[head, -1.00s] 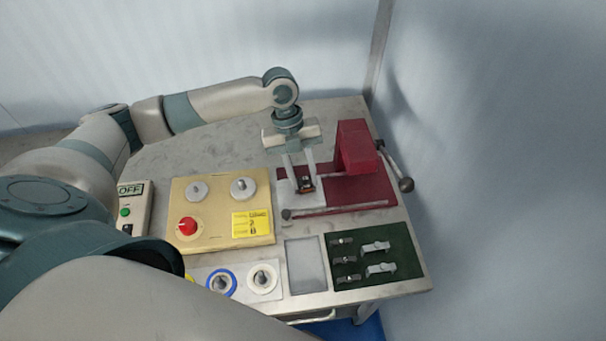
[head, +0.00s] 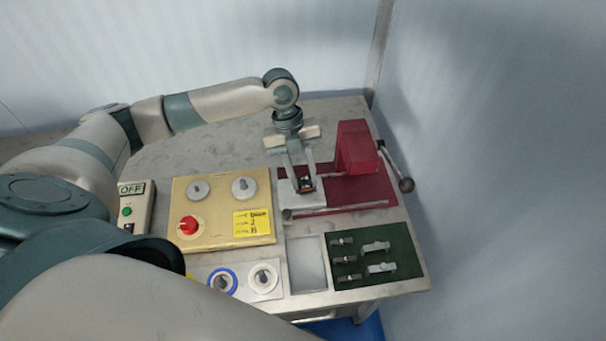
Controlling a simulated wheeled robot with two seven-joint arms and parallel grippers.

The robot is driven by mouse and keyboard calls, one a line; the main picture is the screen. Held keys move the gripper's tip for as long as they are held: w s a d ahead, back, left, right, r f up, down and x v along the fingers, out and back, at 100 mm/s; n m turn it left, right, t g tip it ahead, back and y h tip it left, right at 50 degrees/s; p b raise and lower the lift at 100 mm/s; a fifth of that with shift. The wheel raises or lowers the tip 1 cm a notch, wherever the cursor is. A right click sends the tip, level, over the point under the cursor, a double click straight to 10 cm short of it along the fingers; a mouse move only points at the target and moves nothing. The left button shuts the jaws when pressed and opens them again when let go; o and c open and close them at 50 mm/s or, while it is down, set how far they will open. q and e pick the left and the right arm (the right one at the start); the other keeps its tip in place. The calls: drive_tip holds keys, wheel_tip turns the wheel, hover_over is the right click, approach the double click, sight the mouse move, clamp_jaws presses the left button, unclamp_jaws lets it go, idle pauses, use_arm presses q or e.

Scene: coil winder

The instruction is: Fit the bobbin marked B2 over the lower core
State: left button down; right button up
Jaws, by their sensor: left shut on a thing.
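My left gripper (head: 304,182) reaches down over the grey block (head: 288,202) of the red press fixture (head: 357,187). Its fingers are shut on a small dark piece with an orange-brown edge (head: 305,185), at or just above the block. This piece looks like the bobbin, but I cannot read a B2 mark on it. The lower core is not clearly visible; the fingers and held piece may hide it. I cannot tell whether the piece touches or surrounds anything. My right gripper is not in view.
A red upright (head: 353,147) with a side lever (head: 405,184) stands right of the gripper. A yellow panel (head: 212,222) lies left. In front are a white tray with round spools (head: 263,278), an empty grey tray (head: 307,265) and a green tray (head: 402,248).

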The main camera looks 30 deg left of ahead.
use_arm(q)
drive_tip(key=shift+f, duration=0.45)
drive_tip(key=c, duration=1.3)
unclamp_jaws()
drive_tip(key=shift+o, duration=0.2)
drive_tip(key=shift+w+a+r+b, duration=0.1)
drive_tip(key=shift+a+r+b, duration=0.05)
drive_tip(key=shift+r+b, duration=0.3)
drive_tip(key=b+v, duration=0.3)
drive_tip(key=v, duration=1.3)
drive_tip(key=shift+r+b, duration=0.3)
drive_tip(key=shift+b, duration=0.05)
